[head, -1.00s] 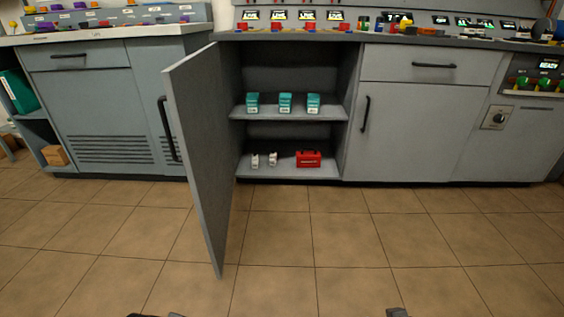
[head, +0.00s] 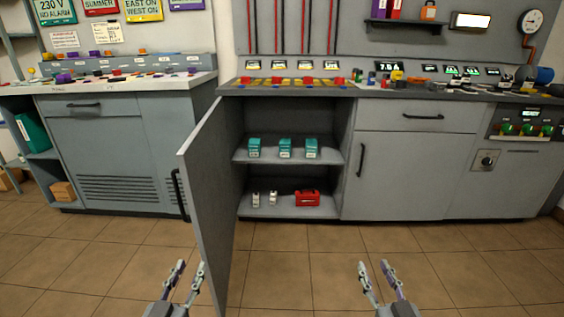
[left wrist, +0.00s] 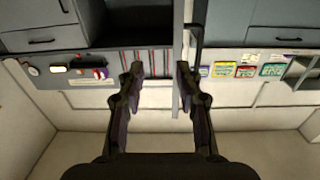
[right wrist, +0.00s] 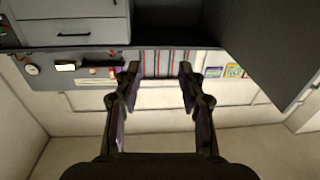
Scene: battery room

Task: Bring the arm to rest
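My left gripper (head: 188,268) is low in the head view, in front of the open cabinet door (head: 208,205). Its fingers are apart with nothing between them, as the left wrist view (left wrist: 158,72) also shows. My right gripper (head: 372,268) is at the lower middle right of the head view, over the floor. Its fingers are also apart and empty in the right wrist view (right wrist: 158,72).
The open cabinet (head: 290,179) holds several teal boxes on its upper shelf, with white items and a red box (head: 307,198) below. A worktop (head: 300,92) with switches and displays runs above. Tiled floor (head: 450,265) is clear at right. The door juts toward me near my left gripper.

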